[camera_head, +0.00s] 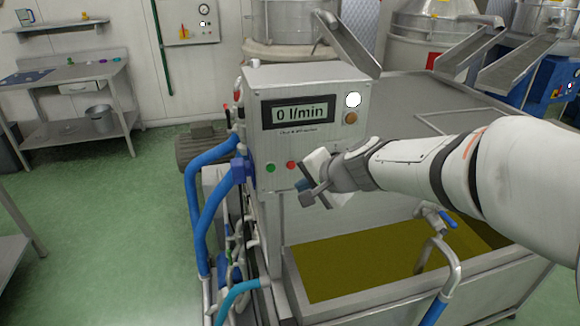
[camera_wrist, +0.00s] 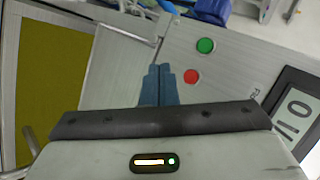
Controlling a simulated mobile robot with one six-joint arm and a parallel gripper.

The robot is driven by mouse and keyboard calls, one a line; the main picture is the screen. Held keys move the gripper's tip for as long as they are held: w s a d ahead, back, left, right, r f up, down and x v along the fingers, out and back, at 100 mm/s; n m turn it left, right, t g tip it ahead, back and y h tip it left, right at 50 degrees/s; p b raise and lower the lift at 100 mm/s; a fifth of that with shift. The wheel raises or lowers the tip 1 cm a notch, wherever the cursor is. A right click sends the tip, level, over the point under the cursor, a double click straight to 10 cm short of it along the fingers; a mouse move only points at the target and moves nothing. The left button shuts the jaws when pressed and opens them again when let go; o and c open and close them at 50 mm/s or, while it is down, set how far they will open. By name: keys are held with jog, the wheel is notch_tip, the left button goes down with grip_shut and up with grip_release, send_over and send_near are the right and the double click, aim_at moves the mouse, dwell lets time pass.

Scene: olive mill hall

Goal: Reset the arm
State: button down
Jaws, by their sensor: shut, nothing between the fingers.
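My gripper (camera_head: 306,192) is at the end of my white arm, which reaches in from the right in the head view. It is in front of the lower part of a metal control box (camera_head: 310,90). In the wrist view my gripper (camera_wrist: 160,70) has its two blue-grey fingers together, with nothing between them. The fingertips appear close to a red button (camera_wrist: 191,76) and a green button (camera_wrist: 205,45); whether they touch the panel I cannot tell. The box display (camera_head: 302,113) reads 0 l/min.
A metal tank (camera_head: 300,275) with olive-coloured liquid stands below my arm. A blue-handled valve pipe (camera_head: 446,262) rises at its front. Blue hoses (camera_head: 195,215) run left of the box. A side table (camera_head: 65,72) stands at the left, with open green floor (camera_head: 120,220) before it.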

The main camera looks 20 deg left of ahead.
jog(key=s+d+f+n+g+h, duration=0.1)
jog(key=s+d+h, duration=0.1)
jog(key=s+d, duration=0.4)
jog(key=s+d+f+n+g+h, duration=0.1)
jog(key=s+d, duration=0.5)
jog(key=d, duration=0.7)
jog(key=s+d+f+n+g+h, duration=0.1)
jog(key=s+d+h, duration=0.4)
jog(key=d, duration=0.5)
notch_tip(320, 180, down, 2)
jog(key=shift+s+f+n, duration=0.2)
jog(key=shift+s+n, duration=0.5)
jog(key=shift+n, duration=0.2)
jog(key=c, duration=2.1)
grip_release()
jog(key=shift+c, duration=0.2)
